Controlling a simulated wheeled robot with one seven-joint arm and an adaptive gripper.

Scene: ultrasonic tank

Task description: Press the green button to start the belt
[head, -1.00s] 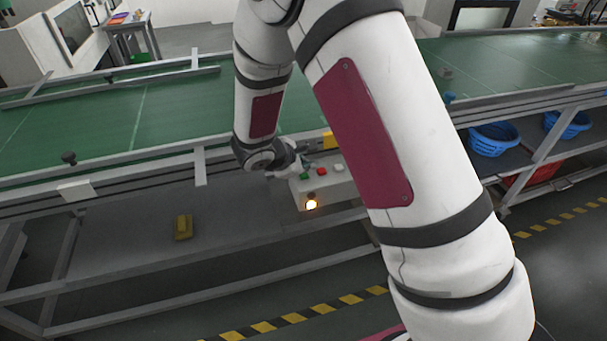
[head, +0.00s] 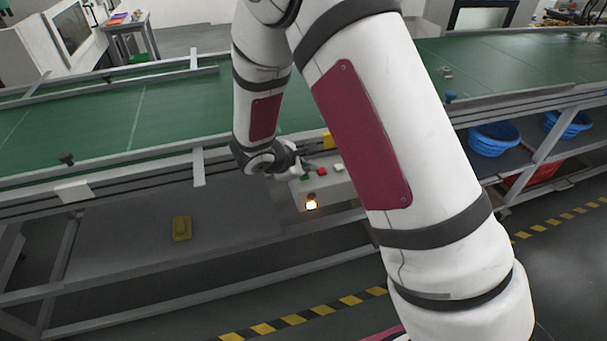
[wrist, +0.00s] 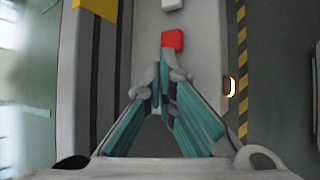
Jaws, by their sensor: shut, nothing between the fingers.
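The control box (head: 313,198) is a pale box on the near side of the conveyor. Its top carries a red button (head: 321,171) and a white button (head: 338,168) in a row. A small patch of the green button (head: 305,177) shows at the left end, beside my gripper (head: 303,168). In the wrist view the red button (wrist: 172,40) lies just beyond my fingertips (wrist: 163,82). The green button is hidden there behind the fingers. My gripper is shut and empty, over the left end of the box; contact cannot be told.
The green conveyor belt (head: 100,122) runs behind the box, with a metal frame rail along its near edge. A lit orange lamp (head: 311,205) is on the box front. A yellow object (head: 182,228) lies on the lower shelf. Blue baskets (head: 494,138) stand at right.

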